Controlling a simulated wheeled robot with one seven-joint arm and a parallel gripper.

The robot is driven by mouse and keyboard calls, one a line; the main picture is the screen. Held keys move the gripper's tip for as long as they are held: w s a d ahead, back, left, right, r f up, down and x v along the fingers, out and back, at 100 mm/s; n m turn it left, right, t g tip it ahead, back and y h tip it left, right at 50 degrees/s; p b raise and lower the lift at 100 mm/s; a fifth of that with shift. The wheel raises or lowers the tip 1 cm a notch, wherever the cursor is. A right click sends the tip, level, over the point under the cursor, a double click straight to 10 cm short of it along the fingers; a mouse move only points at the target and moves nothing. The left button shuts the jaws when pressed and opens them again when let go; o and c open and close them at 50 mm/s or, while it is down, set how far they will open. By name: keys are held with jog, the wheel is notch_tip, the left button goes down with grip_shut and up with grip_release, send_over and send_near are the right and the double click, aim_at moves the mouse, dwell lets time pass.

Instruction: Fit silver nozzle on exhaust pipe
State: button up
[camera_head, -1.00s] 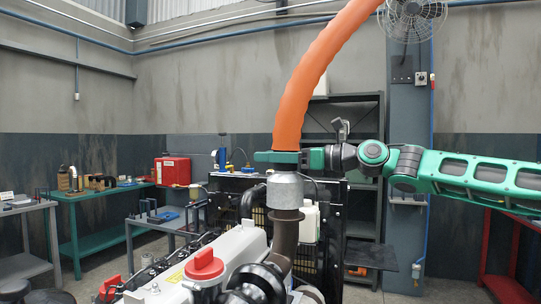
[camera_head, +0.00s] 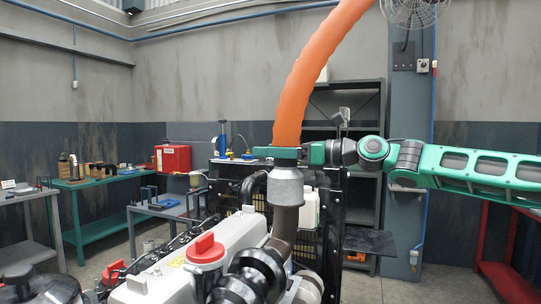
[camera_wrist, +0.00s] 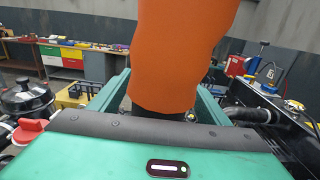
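The silver nozzle (camera_head: 286,188) hangs upright at the lower end of the orange hose (camera_head: 303,90). It is in line with the upright exhaust pipe (camera_head: 284,224) on the engine. The nozzle's lower edge meets the pipe and hides its top rim, so it looks seated over the pipe end. How deep it sits cannot be seen. My green gripper (camera_head: 284,153) is shut on the hose end just above the nozzle. In the wrist view the hose (camera_wrist: 180,55) stands between the green fingers and hides the nozzle and pipe.
The engine (camera_head: 232,238) with its red cap (camera_head: 205,249) lies below and left of the nozzle. A black radiator frame (camera_head: 331,210) stands close behind. Workbenches with a red box (camera_head: 173,158) are at the back left. A dark shelf (camera_head: 360,120) stands behind my arm.

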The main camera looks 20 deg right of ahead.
jog(key=shift+f, duration=0.1)
jog(key=shift+s+d, duration=0.3)
jog(key=shift+d, duration=0.25)
jog(key=v, duration=0.9)
jog(key=shift+s+d, duration=0.15)
jog(key=shift+d, duration=0.05)
